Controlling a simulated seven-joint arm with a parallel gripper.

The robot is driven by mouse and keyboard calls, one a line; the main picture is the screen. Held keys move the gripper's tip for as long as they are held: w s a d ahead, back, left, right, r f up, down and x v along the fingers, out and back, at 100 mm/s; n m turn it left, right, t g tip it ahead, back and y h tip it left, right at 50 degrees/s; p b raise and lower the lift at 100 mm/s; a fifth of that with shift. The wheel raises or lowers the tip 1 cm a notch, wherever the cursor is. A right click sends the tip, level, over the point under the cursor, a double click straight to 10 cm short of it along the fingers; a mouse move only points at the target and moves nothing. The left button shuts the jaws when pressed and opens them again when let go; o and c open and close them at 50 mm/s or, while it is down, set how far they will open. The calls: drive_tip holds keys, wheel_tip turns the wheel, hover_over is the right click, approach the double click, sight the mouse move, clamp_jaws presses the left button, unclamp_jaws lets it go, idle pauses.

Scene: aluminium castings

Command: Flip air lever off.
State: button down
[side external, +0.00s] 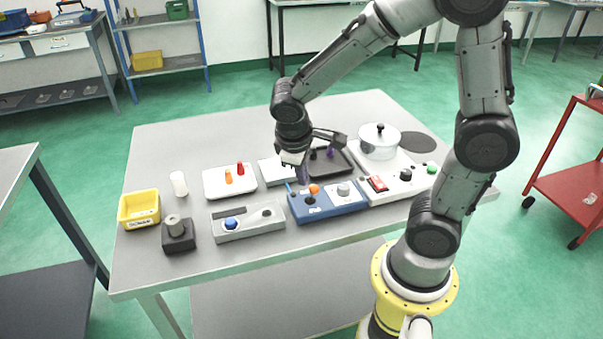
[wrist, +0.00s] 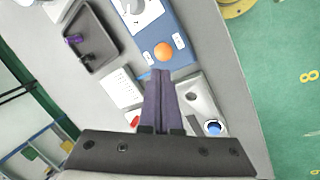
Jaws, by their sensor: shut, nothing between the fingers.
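A blue control box (side external: 352,203) stands near the table's front edge, and it also shows in the wrist view (wrist: 182,62). An orange ball knob (side external: 314,188) sits on its left part, between two small white labels too small to read; it shows from above in the wrist view (wrist: 165,52). Which way its lever leans cannot be told. My gripper (side external: 304,181) points down over the left part of this box. Its purple fingers are together and empty in the wrist view (wrist: 161,74), with the tips close beside the orange knob; contact cannot be told.
Left of the blue box is a grey box with a blue button (side external: 232,223). To the right is a white panel with a red switch (side external: 377,183) and a pot (side external: 379,142). A dark tray (side external: 340,168) lies behind. The table's left rear is clear.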

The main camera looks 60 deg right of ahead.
drive_tip(key=a+r, duration=0.6)
drive_tip(key=r, duration=0.3)
drive_tip(key=shift+w+a+r, duration=0.3)
drive_tip(key=shift+w, duration=0.1)
drive_tip(key=shift+d, duration=0.1)
drive_tip(key=s+r+m+t+y, duration=0.1)
drive_tip(key=s+t+y, duration=0.3)
drive_tip(key=s, duration=0.8)
drive_tip(key=shift+s+d+m+t, duration=0.2)
drive_tip(key=shift+d+m+t, duration=0.15)
drive_tip(key=shift+t, duration=0.15)
